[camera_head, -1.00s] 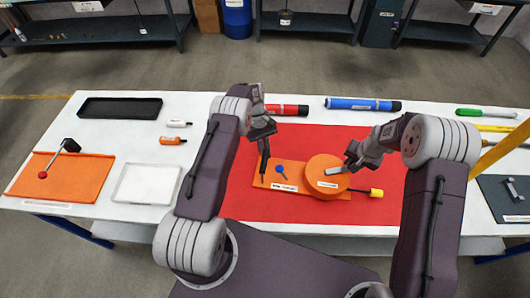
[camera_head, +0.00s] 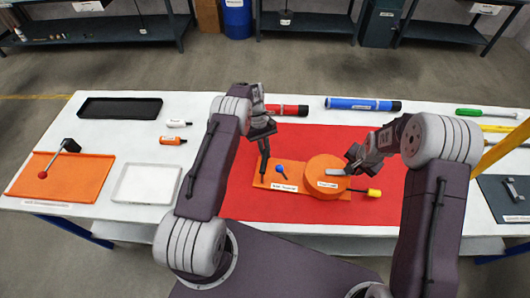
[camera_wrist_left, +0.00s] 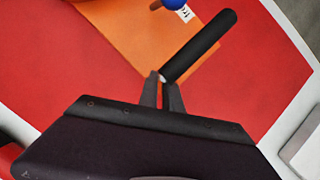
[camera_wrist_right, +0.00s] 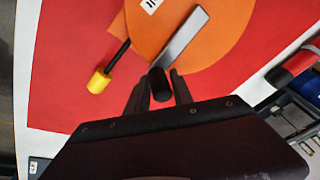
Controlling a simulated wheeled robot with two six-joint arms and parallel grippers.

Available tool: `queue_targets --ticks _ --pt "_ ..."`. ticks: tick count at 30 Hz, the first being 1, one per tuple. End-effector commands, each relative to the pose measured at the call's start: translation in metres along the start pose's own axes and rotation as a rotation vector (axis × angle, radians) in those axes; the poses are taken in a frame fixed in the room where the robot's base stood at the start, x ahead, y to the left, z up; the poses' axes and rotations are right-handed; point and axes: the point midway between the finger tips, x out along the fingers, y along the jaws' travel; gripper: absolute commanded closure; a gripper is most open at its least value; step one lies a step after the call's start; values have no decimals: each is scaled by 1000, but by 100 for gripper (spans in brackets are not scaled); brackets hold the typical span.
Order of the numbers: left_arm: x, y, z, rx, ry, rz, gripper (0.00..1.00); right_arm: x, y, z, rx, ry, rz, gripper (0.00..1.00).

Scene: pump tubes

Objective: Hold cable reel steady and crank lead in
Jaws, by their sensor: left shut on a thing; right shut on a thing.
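The cable reel is an orange round drum (camera_head: 326,172) on an orange base plate (camera_head: 262,181), lying on a red mat. A grey crank arm (camera_wrist_right: 186,38) lies across the drum and ends in a black knob (camera_wrist_right: 159,85). My right gripper (camera_head: 350,168) is shut on that knob at the drum's right edge. A black bar handle (camera_wrist_left: 200,45) stands at the base's left end. A blue ball knob (camera_head: 281,169) sits on the base between handle and drum. A lead with a yellow end (camera_head: 374,193) sticks out at the right.
Red (camera_head: 287,110) and blue (camera_head: 362,104) cylinders lie behind the mat. An orange tray (camera_head: 60,188), a white tray (camera_head: 147,183) and a black tray (camera_head: 120,107) are at left. Green and yellow tools and a dark panel are at right.

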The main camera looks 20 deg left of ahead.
Motion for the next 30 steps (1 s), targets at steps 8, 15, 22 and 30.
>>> queue_targets --ticks 8,15,22,30 --pt "1 3 2 2 -4 6 100 2 6 13 79 -3 29 100" --pt "1 3 2 2 -4 5 100 1 6 14 92 0 32 100" --pt "1 3 2 2 -5 5 100 -2 11 21 196 16 61 100" --pt "1 3 2 2 -5 5 100 -3 11 21 211 20 61 100"
